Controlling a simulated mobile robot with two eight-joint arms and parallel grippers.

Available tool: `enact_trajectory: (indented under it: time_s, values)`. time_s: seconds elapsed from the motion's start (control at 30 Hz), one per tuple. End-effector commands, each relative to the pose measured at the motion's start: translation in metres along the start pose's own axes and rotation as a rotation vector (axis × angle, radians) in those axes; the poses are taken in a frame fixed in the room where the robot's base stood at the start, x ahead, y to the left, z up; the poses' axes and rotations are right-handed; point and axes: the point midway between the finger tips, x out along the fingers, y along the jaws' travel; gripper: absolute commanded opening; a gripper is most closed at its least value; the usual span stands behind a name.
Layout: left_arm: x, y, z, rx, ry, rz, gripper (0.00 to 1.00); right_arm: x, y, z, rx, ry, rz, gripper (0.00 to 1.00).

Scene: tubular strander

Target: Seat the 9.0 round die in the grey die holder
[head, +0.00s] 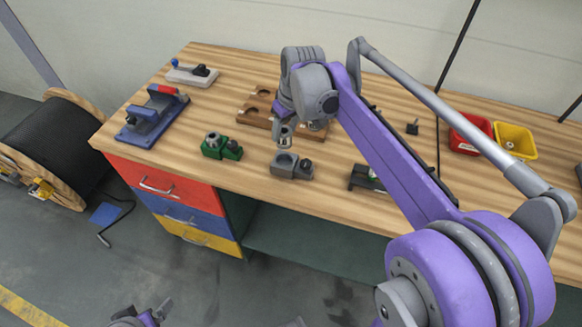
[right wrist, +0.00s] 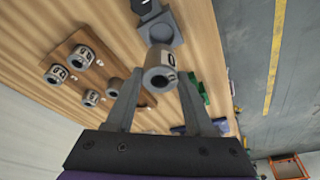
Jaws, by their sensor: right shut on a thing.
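My right gripper (head: 285,138) is shut on a grey, ring-shaped round die (right wrist: 158,72). In the right wrist view the die sits between the two fingertips, its bore showing; its label is only partly visible and I cannot read the full number. The grey die holder (head: 284,165) stands on the bench just below and in front of the die in the head view. The die is apart from the holder. My left gripper (head: 148,316) shows partly at the bottom edge.
A wooden rack (head: 255,117) with several other dies stands behind the gripper. A green holder (head: 221,147) is left of the grey one. A blue fixture (head: 150,122) is farther left. Red (head: 470,134) and yellow (head: 515,141) bins stand at the right.

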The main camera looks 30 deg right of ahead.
Motion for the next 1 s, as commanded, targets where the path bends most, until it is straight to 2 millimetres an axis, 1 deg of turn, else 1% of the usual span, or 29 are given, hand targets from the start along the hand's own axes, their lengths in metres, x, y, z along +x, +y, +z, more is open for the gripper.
enact_trajectory:
  time_s: [0.1,0.2,0.43,0.6,0.7,1.0]
  values:
    - [0.002,0.000,0.002,0.000,-0.001,0.000,1.00,0.022,0.000,0.006,0.000,0.000,0.000,0.00]
    - [0.003,0.000,0.003,0.000,-0.002,0.000,1.00,0.039,0.000,0.011,0.000,0.000,0.000,0.00]
    - [0.004,0.000,0.004,0.000,-0.003,0.000,1.00,0.060,0.000,0.016,0.001,0.000,0.000,0.00]
    - [0.006,0.000,0.005,0.000,-0.004,0.000,1.00,0.083,0.000,0.023,0.001,0.000,0.000,0.00]
    - [0.006,0.000,0.006,0.000,-0.004,0.000,1.00,0.089,0.000,0.025,0.001,0.001,0.000,0.00]
    - [0.007,0.000,0.006,0.000,-0.005,0.000,1.00,0.090,0.000,0.025,0.001,0.000,0.000,0.00]
